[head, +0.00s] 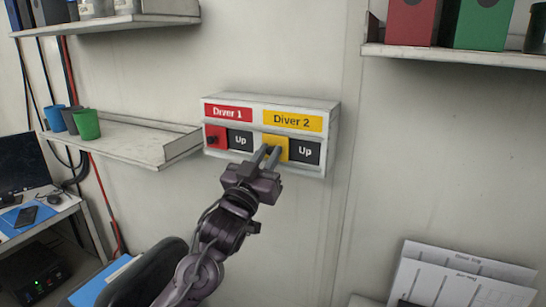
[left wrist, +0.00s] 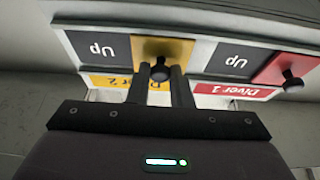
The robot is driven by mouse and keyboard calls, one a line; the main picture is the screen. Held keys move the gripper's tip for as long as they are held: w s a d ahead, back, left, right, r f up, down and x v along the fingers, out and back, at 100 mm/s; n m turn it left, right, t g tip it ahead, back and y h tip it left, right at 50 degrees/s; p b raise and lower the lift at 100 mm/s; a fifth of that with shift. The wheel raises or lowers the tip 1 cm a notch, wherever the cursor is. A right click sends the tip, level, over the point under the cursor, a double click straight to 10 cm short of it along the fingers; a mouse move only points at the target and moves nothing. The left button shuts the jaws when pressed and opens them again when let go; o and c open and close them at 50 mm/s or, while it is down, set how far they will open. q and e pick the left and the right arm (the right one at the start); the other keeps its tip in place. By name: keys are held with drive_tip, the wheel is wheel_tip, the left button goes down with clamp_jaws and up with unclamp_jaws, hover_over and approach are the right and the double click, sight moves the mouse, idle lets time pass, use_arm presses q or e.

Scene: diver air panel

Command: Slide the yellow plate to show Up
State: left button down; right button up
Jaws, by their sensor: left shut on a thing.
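The air panel (head: 270,104) is a white wall box with a red Diver 1 side and a yellow Diver 2 side. The yellow plate (head: 282,148) sits at the left of the Diver 2 slot, and a dark "Up" field (head: 306,152) shows to its right. The plate and its dark knob also show in the left wrist view (left wrist: 178,48). My left gripper (head: 268,152) is shut on the knob of the yellow plate (left wrist: 160,73). The red plate (head: 215,136) sits at the left of its slot, with "Up" (head: 240,140) showing beside it. My right gripper is not in view.
A shelf with cups (head: 130,140) is left of the panel, and a shelf with binders (head: 450,55) is at the upper right. Papers (head: 465,275) are at the lower right.

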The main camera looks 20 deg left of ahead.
use_arm(q)
drive_tip(key=c, duration=1.6)
unclamp_jaws()
drive_tip(key=shift+a+r, duration=0.1)
drive_tip(key=shift+a, duration=0.1)
drive_tip(key=shift+o, duration=1.4)
drive_tip(key=shift+a, duration=0.15)
drive_tip(key=shift+s+f, duration=0.15)
drive_tip(key=shift+f, duration=0.05)
drive_tip(key=b+v, duration=0.4)
drive_tip(key=v, duration=0.3)
drive_tip(key=shift+s, duration=0.2)
drive_tip(key=shift+f, duration=0.1)
